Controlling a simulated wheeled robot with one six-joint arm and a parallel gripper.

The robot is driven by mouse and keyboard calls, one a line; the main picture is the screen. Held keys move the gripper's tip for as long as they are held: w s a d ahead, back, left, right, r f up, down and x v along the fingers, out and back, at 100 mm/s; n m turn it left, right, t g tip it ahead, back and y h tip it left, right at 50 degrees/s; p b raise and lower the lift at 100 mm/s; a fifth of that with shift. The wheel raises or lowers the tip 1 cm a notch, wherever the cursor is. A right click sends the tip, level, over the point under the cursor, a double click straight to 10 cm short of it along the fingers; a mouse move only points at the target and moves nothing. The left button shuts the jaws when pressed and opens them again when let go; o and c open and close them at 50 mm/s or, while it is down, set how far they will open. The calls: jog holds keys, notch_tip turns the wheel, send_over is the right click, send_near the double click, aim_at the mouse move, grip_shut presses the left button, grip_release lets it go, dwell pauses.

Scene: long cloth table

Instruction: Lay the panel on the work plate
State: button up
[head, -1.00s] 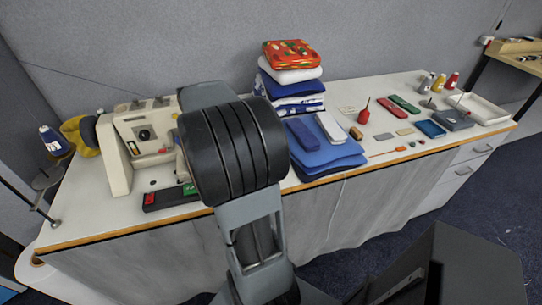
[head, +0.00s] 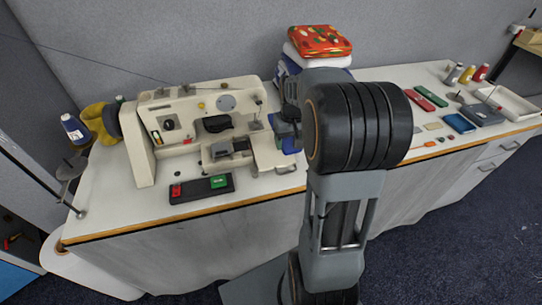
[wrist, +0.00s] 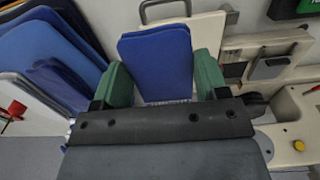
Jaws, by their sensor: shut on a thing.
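In the wrist view my gripper (wrist: 162,82) has its green fingers shut on a blue panel (wrist: 155,55), which sticks out beyond them. The work plate (wrist: 209,32) is a cream plate with a wire handle; the panel covers part of it in this view. I cannot tell whether they touch. A blue patch beside the plate there appears to be the held panel (head: 289,143). My arm hides most of my gripper.
More blue panels (wrist: 40,55) lie piled at left in the wrist view. A black switch box (head: 202,190) with red and green buttons sits before the machine. A folded cloth stack (head: 318,42) stands behind my arm. Small tools and trays lie at right.

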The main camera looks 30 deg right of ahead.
send_over(269, 163)
jog(key=f, duration=0.6)
jog(key=shift+s+d, duration=0.25)
jog(key=f, duration=0.3)
jog(key=shift+w+a, duration=0.2)
jog(key=shift+a, duration=0.05)
jog(key=shift+f, duration=0.4)
jog(key=shift+f, duration=0.1)
jog(key=o, duration=0.9)
jog(key=shift+o, duration=0.2)
